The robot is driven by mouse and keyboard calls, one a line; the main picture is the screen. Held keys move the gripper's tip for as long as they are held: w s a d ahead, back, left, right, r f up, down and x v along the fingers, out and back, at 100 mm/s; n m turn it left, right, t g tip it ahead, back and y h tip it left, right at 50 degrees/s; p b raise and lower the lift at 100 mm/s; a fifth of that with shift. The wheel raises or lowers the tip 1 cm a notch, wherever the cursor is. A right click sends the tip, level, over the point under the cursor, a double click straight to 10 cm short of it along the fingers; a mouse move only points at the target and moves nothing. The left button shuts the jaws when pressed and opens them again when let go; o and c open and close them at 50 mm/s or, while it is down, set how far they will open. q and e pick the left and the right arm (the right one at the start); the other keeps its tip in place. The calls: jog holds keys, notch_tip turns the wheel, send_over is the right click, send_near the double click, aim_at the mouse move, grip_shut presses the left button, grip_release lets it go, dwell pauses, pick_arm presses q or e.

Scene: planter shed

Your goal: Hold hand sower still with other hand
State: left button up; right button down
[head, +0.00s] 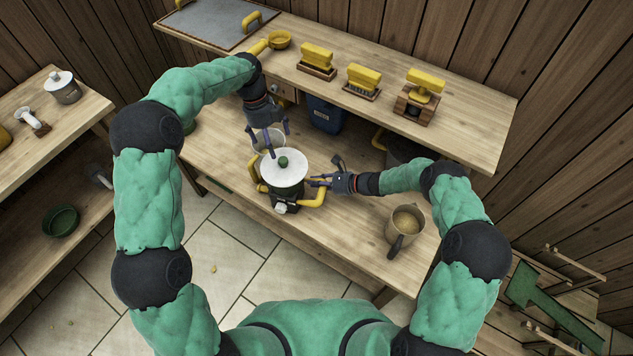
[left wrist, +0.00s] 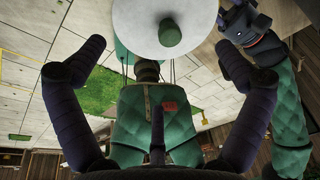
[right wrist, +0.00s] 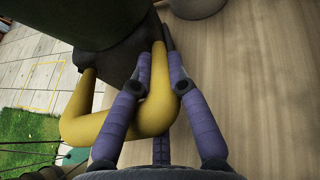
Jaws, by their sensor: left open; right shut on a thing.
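The hand sower, with a white lid (head: 300,172), a dark green body and yellow handles, stands upright near the front edge of the bench. My right gripper (head: 318,182) comes from its right side and is shut on a yellow handle (right wrist: 158,112) in the right wrist view. My left gripper (head: 269,136) is open and empty, just behind and above the lid, fingers pointing down. In the left wrist view the lid (left wrist: 135,18) and its green knob (left wrist: 170,32) lie beyond the spread fingers (left wrist: 162,46), apart from them.
A jug (head: 399,233) with pale contents stands on the bench at right. A pale pot (head: 260,146) is behind the sower, partly hidden by my left gripper. A blue bin (head: 325,117) stands under the raised shelf (head: 470,120), which carries yellow-topped brushes (head: 318,56).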

aim_at(283, 160)
pick_arm(q)
jog(key=d+m+y, duration=0.1)
jog(key=s+d+f+m+t, duration=0.1)
jog(key=m, duration=0.1)
jog(key=shift+s+d+f+t+y, duration=0.15)
jog(key=shift+t+y, duration=0.15)
jog(key=shift+y, duration=0.1)
jog(key=shift+d+f+m, duration=0.2)
jog(key=shift+f+m, duration=0.05)
jog(key=shift+m, duration=0.25)
jog(key=shift+f, duration=3.85)
